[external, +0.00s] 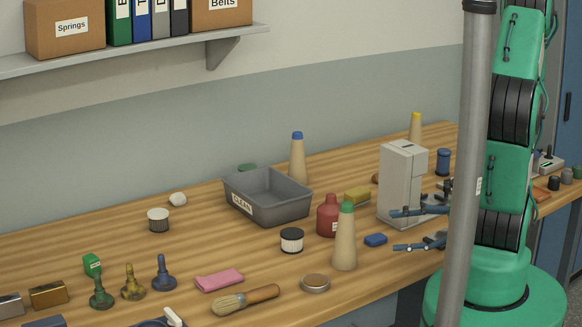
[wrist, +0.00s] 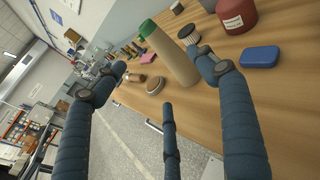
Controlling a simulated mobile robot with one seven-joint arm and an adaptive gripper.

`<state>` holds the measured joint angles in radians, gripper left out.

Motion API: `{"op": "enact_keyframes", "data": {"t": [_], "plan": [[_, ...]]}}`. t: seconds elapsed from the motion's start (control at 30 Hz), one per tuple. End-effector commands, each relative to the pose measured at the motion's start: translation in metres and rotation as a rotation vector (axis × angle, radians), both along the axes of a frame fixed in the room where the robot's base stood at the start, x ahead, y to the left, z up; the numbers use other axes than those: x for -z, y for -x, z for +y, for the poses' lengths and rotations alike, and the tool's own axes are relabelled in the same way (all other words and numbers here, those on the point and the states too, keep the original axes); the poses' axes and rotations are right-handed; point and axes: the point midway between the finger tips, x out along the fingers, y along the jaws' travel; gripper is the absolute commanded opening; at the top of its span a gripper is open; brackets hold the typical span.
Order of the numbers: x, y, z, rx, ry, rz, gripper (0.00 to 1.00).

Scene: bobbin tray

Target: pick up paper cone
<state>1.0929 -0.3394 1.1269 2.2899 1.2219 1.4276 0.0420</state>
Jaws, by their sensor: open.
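A tan paper cone with a green tip (external: 344,242) stands upright near the front edge of the bench. In the wrist view this cone (wrist: 175,58) shows ahead, between my spread fingers. Two more tan cones stand upright at the back, one with a blue tip (external: 298,162) and one with a yellow tip (external: 415,129). My gripper (external: 396,230) is open and empty, to the right of the green-tipped cone, its fingers pointing left. In the external view a gap shows between the fingertips and the cone.
Near the green-tipped cone are a red bottle (external: 328,216), a blue block (external: 375,240), a black-and-white spool (external: 291,240) and a round tin (external: 315,283). A grey tray (external: 268,207) lies behind. A grey machine (external: 401,180) stands behind my fingers. A brush (external: 245,299) lies at the front.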

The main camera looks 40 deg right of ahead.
Motion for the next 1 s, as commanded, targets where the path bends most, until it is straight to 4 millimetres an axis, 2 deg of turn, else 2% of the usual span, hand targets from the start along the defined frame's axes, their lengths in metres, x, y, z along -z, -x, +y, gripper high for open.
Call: {"op": "enact_keyframes", "data": {"t": [0.57, 1.0], "plan": [[0.001, -0.002, -0.002, 0.035, -0.024, 0.003, 0.72], [0.005, -0.016, 0.012, 0.032, -0.023, 0.003, 0.72]]}}
